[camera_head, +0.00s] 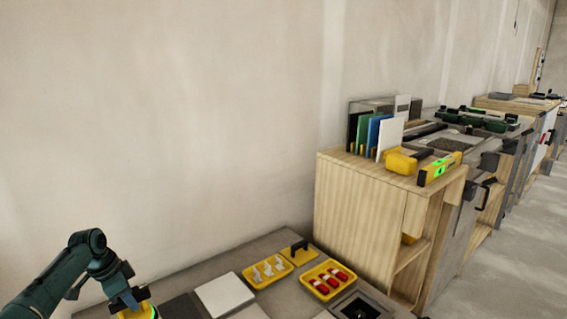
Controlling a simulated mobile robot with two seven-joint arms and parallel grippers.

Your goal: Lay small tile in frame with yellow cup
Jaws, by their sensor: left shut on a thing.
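My left gripper (131,300) is low at the left, shut on a yellow thing (136,314) with a green edge. The bottom of the picture cuts this thing off, so I cannot tell whether it is the yellow cup. A white tile (224,294) lies flat on the grey worktop, right of the gripper. A dark grey slab (181,306) lies between them, partly out of view. A dark square piece with a pale rim (338,306), perhaps the frame, is at the bottom edge, cut off. My right gripper is not in view.
On the worktop (243,254) are a yellow tray of white clips (252,281), a yellow tray of red-and-white pieces (309,286) and a yellow tool with a black handle (307,259). A wooden cabinet (356,215) stands at the right, bearing boards and a yellow level (440,168).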

